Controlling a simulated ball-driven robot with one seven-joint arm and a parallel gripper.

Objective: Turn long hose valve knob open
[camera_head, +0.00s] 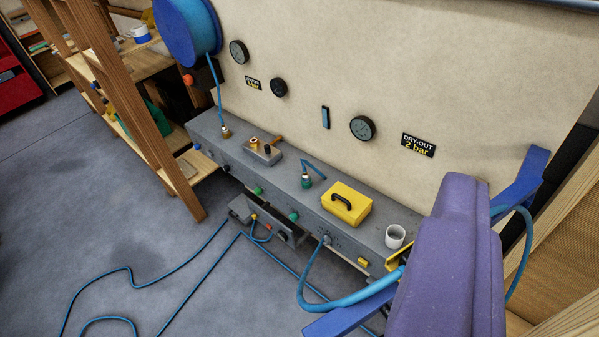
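A long grey manifold box (285,183) runs along the wall, with small knobs on its front face. I see a blue knob (197,146), a green knob (258,190), another green knob (293,216) and a yellow knob (363,262). Blue hoses join the box: one from the reel (188,30) meets its top at a brass fitting (225,131), and a thick hose (335,303) leaves its front right end. I cannot tell which knob is the long hose valve's, nor whether it is open. My gripper is not in view.
A yellow case (346,203) and a white cup (395,236) stand on the box. A large purple form (452,262) with blue bars blocks the right. A wooden shelf (150,125) stands left. Thin blue hose (190,295) lies across the otherwise clear floor (70,215).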

